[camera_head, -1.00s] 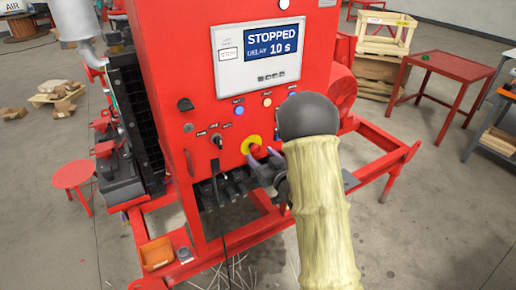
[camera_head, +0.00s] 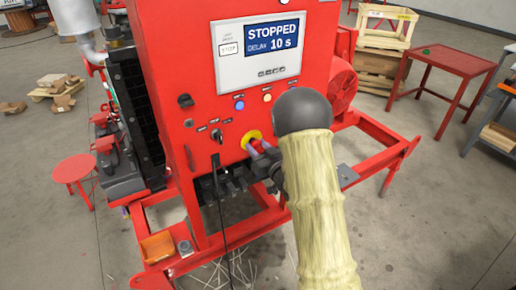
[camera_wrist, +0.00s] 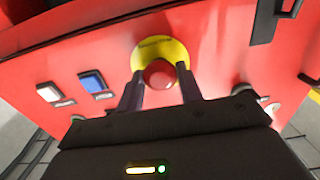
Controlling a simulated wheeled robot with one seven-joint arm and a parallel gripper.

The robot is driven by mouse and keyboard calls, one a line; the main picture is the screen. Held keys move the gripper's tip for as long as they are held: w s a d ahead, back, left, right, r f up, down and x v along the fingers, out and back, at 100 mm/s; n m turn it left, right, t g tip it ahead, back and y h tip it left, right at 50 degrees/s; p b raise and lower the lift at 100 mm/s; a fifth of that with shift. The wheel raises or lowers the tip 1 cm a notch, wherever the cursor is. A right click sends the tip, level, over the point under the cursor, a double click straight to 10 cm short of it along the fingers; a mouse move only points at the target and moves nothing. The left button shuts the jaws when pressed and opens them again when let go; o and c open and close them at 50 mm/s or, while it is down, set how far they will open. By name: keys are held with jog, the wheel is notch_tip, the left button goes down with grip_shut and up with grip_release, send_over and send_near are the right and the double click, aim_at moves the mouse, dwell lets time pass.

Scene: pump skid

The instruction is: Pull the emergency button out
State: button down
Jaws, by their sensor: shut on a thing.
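The emergency button is a red mushroom head on a yellow round plate on the front of the red cabinet. In the wrist view the red head (camera_wrist: 159,74) sits between the two dark fingers of my gripper (camera_wrist: 160,80), with the yellow plate (camera_wrist: 152,48) behind it. In the head view my gripper (camera_head: 262,152) reaches the yellow plate (camera_head: 250,137) from the lower right and is shut on the button, partly hiding it. My arm hides part of the cabinet front.
The display (camera_head: 272,48) above reads STOPPED, DELAY 10 s. A key switch (camera_head: 216,134) is left of the button. A blue button (camera_head: 239,106) and a black cable (camera_head: 222,215) are close by. A red table (camera_head: 447,60) stands at the right.

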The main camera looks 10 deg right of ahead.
jog(key=shift+s+d+f+b, duration=0.1)
jog(key=shift+s+d+b, duration=0.15)
jog(key=shift+s+b, duration=0.4)
jog(key=shift+w, duration=0.1)
jog(key=c, duration=0.9)
grip_release()
